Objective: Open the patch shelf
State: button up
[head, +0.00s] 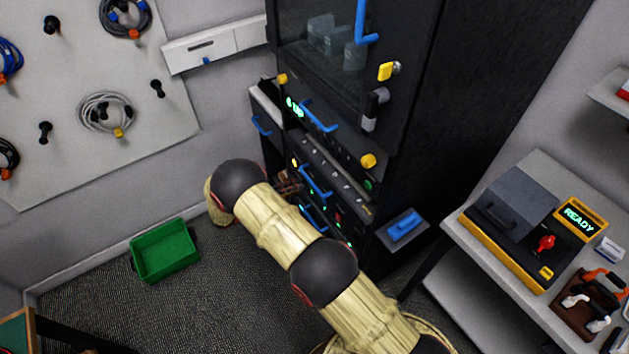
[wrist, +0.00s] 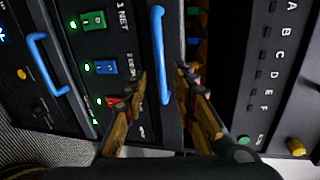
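The black rack (head: 425,90) stands in the middle of the head view, with several blue handles on its front. My gripper (head: 290,187) is at its lower front, mostly hidden by my arm. In the wrist view my gripper (wrist: 162,80) is open, with one finger on each side of a blue handle (wrist: 159,50); gaps show on both sides. The front panel (wrist: 118,45) beside that handle reads "NET" and has green, blue and red sockets with lit lamps. Coloured parts (wrist: 195,45) show in a dark gap right of the handle. No readable label names the patch shelf.
A panel lettered A to F (wrist: 265,60) adjoins the gap; another blue handle (wrist: 38,55) is at left. A green bin (head: 165,252) sits on the carpet. A side table (head: 450,220) with a READY device (head: 580,218) stands right of the rack. Cables hang on the wall board.

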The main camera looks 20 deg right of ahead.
aim_at(311, 182)
jog(key=shift+n, duration=0.3)
jog(key=shift+b+x, duration=0.6)
jog(key=shift+x, duration=3.35)
jog(key=shift+c, duration=0.8)
grip_shut()
